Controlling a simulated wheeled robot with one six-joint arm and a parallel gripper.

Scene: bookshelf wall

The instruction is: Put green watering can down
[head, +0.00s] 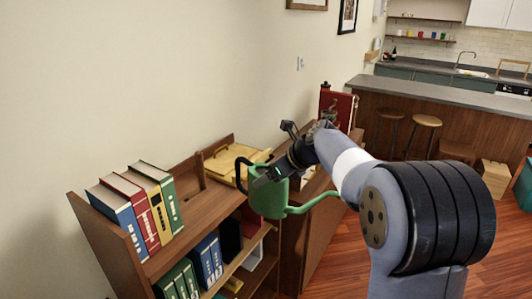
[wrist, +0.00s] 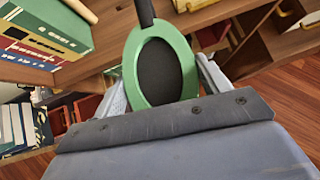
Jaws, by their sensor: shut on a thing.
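The green watering can (head: 268,200) has a black handle and a long green spout pointing right. My gripper (head: 273,174) is shut on it near its rim. In the wrist view the can's oval green rim and dark inside (wrist: 160,70) show between the two fingers of my gripper (wrist: 160,88). In the head view the can overlaps the front edge of the wooden bookshelf (head: 205,207). I cannot tell whether its base touches anything. My gripper and arm cover part of the can's upper right side.
Several upright books (head: 140,205) stand on the left of the shelf top. A yellow tray (head: 232,163) lies at its back right. Bare wood lies between them. A red binder (head: 338,108) stands farther right. Lower compartments hold books and other items.

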